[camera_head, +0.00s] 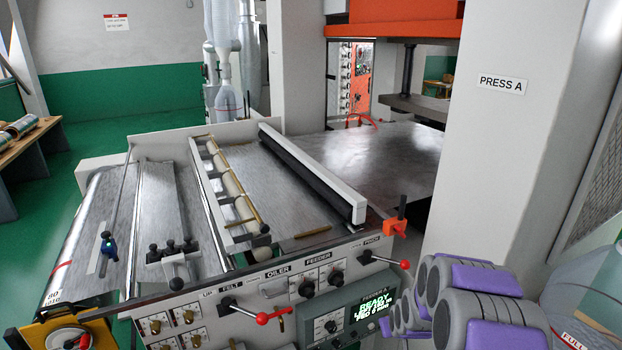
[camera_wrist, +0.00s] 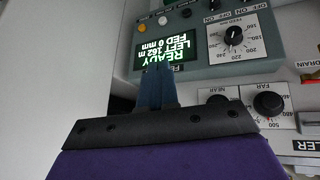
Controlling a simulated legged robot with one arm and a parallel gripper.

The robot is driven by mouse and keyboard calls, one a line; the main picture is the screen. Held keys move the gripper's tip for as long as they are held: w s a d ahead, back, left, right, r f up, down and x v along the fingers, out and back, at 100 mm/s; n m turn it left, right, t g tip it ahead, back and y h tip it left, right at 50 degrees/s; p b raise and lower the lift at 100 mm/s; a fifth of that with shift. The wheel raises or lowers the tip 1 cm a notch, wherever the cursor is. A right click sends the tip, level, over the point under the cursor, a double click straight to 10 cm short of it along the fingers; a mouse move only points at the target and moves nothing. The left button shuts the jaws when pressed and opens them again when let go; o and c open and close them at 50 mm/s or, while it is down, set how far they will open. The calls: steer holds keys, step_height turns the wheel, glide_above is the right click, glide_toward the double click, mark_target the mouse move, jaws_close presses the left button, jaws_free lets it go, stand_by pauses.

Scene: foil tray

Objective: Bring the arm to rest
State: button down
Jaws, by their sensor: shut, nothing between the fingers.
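My arm (camera_head: 470,300), grey with purple covers, is folded at the lower right of the head view, in front of the machine's panel. My gripper shows in the wrist view (camera_wrist: 156,72) as blue fingers close together, shut and empty. Its tips overlap the lower edge of the lit display (camera_wrist: 168,42), which appears upside down there. I cannot tell whether they touch the panel. In the head view the fingers cannot be made out.
The feeder's control panel (camera_head: 300,285) has knobs and red-ended levers (camera_head: 262,318) near my arm. Rollers and a metal sheet (camera_head: 290,195) lie behind it. A white pillar marked PRESS A (camera_head: 510,140) stands at the right. Green floor (camera_head: 45,215) is open at the left.

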steer(key=s+a+r+m+g, duration=0.1)
steer(key=s+a+r+g, duration=0.15)
steer(key=s+r, duration=0.7)
steer(key=s+a+r+g, duration=0.2)
steer(key=s+a+r, duration=0.3)
steer(key=s, duration=0.7)
steer(key=s+a+r+g, duration=0.1)
steer(key=s+r+g, duration=0.1)
steer(key=s, duration=0.9)
steer(key=s+r+m+g, duration=0.1)
steer(key=s+r, duration=0.3)
steer(key=s, duration=0.8)
steer(key=shift+a+r+g, duration=0.35)
steer(key=shift+r+g, duration=0.05)
steer(key=shift+g, duration=0.25)
